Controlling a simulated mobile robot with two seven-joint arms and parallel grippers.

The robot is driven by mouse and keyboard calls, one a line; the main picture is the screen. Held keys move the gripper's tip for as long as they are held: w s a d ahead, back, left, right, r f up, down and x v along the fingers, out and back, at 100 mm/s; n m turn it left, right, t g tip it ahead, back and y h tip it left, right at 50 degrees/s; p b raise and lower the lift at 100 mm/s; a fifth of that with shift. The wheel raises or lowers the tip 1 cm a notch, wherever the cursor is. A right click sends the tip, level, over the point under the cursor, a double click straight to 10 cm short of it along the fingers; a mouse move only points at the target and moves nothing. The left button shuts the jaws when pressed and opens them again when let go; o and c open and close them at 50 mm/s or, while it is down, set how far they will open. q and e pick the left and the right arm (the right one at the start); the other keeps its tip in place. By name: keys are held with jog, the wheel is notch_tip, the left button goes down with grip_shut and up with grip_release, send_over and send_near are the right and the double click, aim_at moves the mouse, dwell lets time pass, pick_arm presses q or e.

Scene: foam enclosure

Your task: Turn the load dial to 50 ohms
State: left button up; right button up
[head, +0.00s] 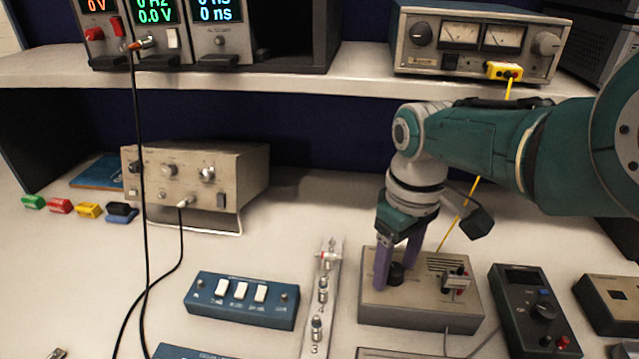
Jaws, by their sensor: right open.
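A beige box (420,314) sits on the bench at the lower right of centre, with a black knob (397,274) on its top. I take this knob to be the load dial; its markings are too small to read. My right gripper (398,268) points down over the box, its two purple fingers apart. One finger is on the left of the knob and the other is on its right, a little farther back. The fingers partly hide the knob, and I cannot tell whether they touch it. My left gripper is out of view.
A connector block (456,280) stands on the box, right of the knob. A dark control box (535,312) is to the right, and a metal strip with posts (323,290) and a blue switch box (242,299) are to the left. A yellow cable (458,213) runs behind my gripper.

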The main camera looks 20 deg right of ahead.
aim_at(396, 269)
notch_tip(396, 269, up, 9)
jog(key=p, duration=0.6)
jog(key=shift+f, duration=0.1)
jog(key=shift+r+p, duration=0.3)
jog(key=shift+r, duration=0.3)
